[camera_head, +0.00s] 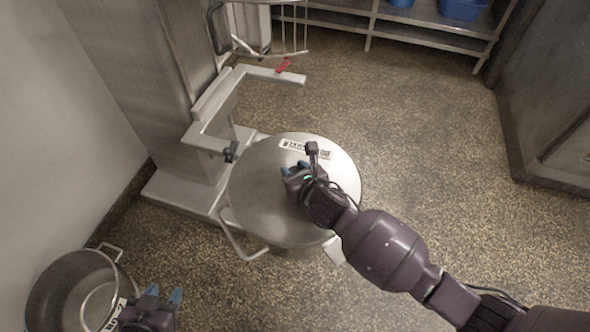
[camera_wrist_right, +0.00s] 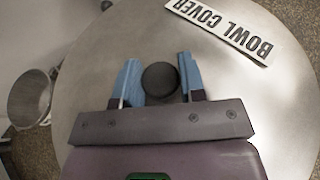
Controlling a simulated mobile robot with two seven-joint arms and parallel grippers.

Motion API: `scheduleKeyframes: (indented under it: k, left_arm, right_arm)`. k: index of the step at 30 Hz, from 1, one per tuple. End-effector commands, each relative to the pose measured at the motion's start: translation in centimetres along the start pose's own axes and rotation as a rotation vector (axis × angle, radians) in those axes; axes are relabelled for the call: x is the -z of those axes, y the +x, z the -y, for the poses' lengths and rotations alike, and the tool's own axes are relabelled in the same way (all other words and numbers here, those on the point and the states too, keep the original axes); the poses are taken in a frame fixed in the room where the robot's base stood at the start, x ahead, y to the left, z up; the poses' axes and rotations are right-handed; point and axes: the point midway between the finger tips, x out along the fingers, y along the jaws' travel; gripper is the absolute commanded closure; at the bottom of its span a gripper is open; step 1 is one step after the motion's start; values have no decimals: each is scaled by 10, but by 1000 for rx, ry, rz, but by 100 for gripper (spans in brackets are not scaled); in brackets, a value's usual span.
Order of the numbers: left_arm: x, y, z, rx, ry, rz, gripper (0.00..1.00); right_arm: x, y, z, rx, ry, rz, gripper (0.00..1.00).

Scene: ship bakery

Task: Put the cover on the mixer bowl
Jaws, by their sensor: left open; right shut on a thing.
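The round grey metal cover (camera_head: 262,178) carries a white "BOWL COVER" label, which also shows in the right wrist view (camera_wrist_right: 228,30). It lies over the mixer bowl (camera_head: 298,252), hiding the opening; I cannot tell whether it is fully seated. The bowl's side handle (camera_head: 238,238) sticks out at the front left. My right gripper (camera_head: 290,172) is over the middle of the cover, shut on its black knob (camera_wrist_right: 161,80), with blue fingers on either side. My left gripper (camera_head: 164,293) is open and empty at the lower left, away from the cover.
The mixer's pale bowl-support arm (camera_head: 215,125) and column stand behind the bowl at left. Another metal bowl (camera_head: 62,290) with handles and a label stands beside my left gripper. A shelf (camera_head: 420,18) with blue bins is at the back. The speckled floor to the right is clear.

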Motion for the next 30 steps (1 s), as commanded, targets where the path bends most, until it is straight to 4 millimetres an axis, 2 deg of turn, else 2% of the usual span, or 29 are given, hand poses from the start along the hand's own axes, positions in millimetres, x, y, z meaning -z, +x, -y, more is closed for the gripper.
scheduleKeyframes:
  k: [8, 30]
  left_arm:
    - [4, 2, -1, -1, -2, -9, 57]
    - [-9, -2, -3, 2, -16, 17, 57]
  right_arm:
    - [-2, 0, 0, 0, 0, 3, 100]
    - [6, 4, 0, 0, -1, 4, 100]
